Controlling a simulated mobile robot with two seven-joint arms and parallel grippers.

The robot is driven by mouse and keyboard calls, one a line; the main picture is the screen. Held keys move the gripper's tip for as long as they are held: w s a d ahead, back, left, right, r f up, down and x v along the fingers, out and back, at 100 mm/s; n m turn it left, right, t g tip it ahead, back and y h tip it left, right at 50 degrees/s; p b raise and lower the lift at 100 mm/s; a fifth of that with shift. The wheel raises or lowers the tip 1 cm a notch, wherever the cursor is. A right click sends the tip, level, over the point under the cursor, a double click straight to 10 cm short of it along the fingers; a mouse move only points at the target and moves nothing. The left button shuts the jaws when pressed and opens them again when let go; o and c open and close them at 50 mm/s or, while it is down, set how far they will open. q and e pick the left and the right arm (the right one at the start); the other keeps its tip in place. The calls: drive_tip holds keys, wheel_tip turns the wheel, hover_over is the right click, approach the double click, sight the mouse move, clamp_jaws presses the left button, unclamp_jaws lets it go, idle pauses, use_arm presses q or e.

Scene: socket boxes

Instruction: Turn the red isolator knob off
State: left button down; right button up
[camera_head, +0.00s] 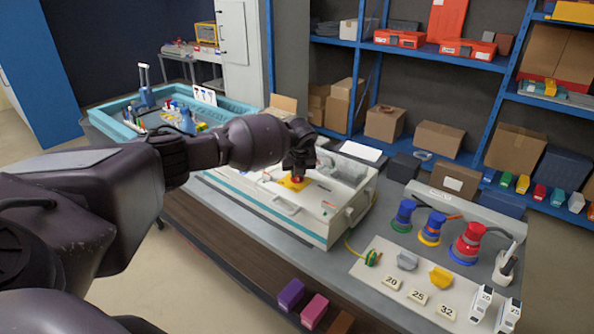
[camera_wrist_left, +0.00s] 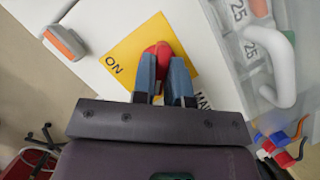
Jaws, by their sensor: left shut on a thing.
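The red isolator knob (camera_wrist_left: 162,50) sits on a yellow plate (camera_wrist_left: 133,53) marked ON, on the white socket box, in the left wrist view. My left gripper (camera_wrist_left: 166,62) is shut on the knob, one finger on each side, and hides its lower part. In the head view the red knob (camera_head: 297,180) shows just under my left gripper (camera_head: 299,172), on the yellow plate (camera_head: 291,184) atop the white box (camera_head: 318,222). The knob's exact angle is hard to read. My right gripper is not in view.
A clear cover (camera_head: 342,172) stands at the box's right side. Blue, yellow and red plugs (camera_head: 468,240) stand right of the box on the bench. A teal tray (camera_head: 110,125) is at the back left.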

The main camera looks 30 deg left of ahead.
use_arm(q)
drive_tip(key=c, duration=1.1)
unclamp_jaws()
drive_tip(key=shift+c, duration=0.2)
drive_tip(key=v, duration=1.1)
drive_tip(key=shift+d+f, duration=0.1)
